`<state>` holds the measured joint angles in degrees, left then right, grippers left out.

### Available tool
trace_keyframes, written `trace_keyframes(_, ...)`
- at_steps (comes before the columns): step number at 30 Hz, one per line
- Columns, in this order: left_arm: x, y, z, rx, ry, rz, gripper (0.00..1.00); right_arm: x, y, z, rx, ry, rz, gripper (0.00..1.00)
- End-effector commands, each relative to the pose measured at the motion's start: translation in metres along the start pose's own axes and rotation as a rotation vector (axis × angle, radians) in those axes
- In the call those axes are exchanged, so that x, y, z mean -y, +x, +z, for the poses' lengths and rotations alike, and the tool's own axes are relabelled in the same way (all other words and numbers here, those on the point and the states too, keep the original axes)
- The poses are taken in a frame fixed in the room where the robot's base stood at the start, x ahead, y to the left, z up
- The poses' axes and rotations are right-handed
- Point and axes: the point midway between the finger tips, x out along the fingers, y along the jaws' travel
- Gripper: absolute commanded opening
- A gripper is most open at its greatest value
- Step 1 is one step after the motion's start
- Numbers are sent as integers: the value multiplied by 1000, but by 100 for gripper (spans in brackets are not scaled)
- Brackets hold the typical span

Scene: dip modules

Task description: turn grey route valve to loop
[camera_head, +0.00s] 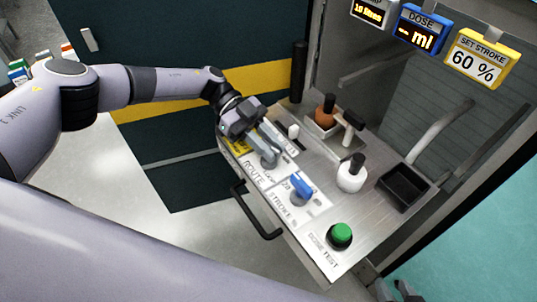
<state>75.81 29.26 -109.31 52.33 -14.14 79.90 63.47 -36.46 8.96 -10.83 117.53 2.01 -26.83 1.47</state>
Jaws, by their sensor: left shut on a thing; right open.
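The grey route valve (268,158) is at the left part of the steel panel, beside the ROUTE lettering. My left gripper (262,142) reaches in from the left and is shut on the valve's handle, covering much of it. The gripper and the small print hide which mark the handle points to. My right gripper (400,291) shows only partly at the bottom edge, dark and open, away from the valve.
A blue STROKE knob (301,187) and a green DOSE TEST button (340,236) sit nearer. Behind are a brown bottle (325,110), a white bottle (351,174) and a black tray (404,188). A black rail handle (256,215) juts from the front. A yellow display (481,57) reads 60 %.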

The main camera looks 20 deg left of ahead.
Motion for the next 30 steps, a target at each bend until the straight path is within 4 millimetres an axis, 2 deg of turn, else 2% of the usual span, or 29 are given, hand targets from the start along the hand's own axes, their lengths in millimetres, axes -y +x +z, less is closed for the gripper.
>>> trace_keyframes(1, 1, 2, 4, -1, 11, 20, 0, -1, 7, 8, -1, -2, 1, 43)
trace_keyframes(8, 0, 1, 1, -3, 40, 91, 0, -3, 15, 20, 1, -2, 3, 43)
trace_keyframes(24, 0, 1, -2, -6, 49, 118, 0, -3, 17, 21, -2, 5, 6, 43)
trace_keyframes(25, 0, 1, -2, -6, 49, 118, 28, -3, 17, 21, -2, 5, 6, 43)
trace_keyframes(26, -1, 1, -2, -6, 49, 118, 38, -3, 17, 21, -2, 6, 6, 43)
trace_keyframes(27, 0, 1, -2, -6, 49, 117, 43, -3, 17, 21, -2, 6, 6, 43)
trace_keyframes(30, 0, 1, -1, -5, 48, 116, 43, -3, 17, 21, -2, 6, 6, 43)
